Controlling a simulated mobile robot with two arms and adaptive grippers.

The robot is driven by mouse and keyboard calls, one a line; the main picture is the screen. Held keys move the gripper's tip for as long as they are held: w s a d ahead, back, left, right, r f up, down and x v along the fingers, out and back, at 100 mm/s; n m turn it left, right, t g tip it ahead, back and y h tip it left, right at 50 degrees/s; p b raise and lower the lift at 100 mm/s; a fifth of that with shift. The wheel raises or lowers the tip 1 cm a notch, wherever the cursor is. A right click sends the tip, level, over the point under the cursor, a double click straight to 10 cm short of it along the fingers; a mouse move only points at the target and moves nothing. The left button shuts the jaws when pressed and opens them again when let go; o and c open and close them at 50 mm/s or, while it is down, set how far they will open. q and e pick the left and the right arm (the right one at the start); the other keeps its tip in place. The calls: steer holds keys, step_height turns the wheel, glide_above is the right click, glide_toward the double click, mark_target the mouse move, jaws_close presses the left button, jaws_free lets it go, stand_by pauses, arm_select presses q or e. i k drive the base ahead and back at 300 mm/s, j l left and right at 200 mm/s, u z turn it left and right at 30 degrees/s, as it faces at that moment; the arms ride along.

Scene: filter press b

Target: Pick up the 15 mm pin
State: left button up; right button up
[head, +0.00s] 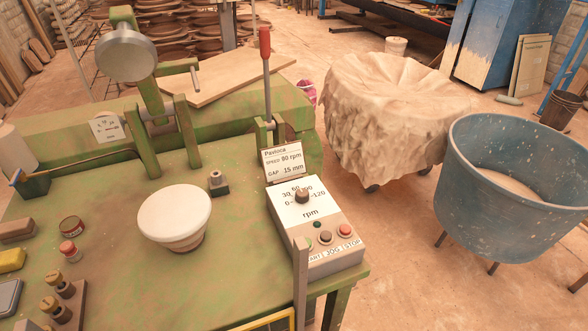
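Two brass-topped pins, a front one (52,307) and a back one (57,282), stand in a dark brown block (75,300) at the lower left of the green machine table (115,265). No size marking is readable on them, so I cannot tell which is the 15 mm pin. A small socket on a dark base (217,183) sits behind the white round-topped piece (175,214). A card (283,161) on the machine reads "GAP 15 mm". Neither of my grippers is in view.
The control box (318,240) with dial and buttons stands at the table's right edge. A red-handled lever (266,70) rises behind it. A red-capped jar (69,250), a round tin (72,226) and a yellow block (12,260) lie at the left. A blue tub (470,200) stands right.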

mark_target(53, 277)
steer(key=u, duration=0.35)
steer(key=i+j+u, duration=0.1)
steer(key=u, duration=0.35)
steer(key=i+j+u, duration=0.15)
steer(key=u, duration=0.35)
steer(key=i+j+u, duration=0.2)
steer(key=u, duration=0.25)
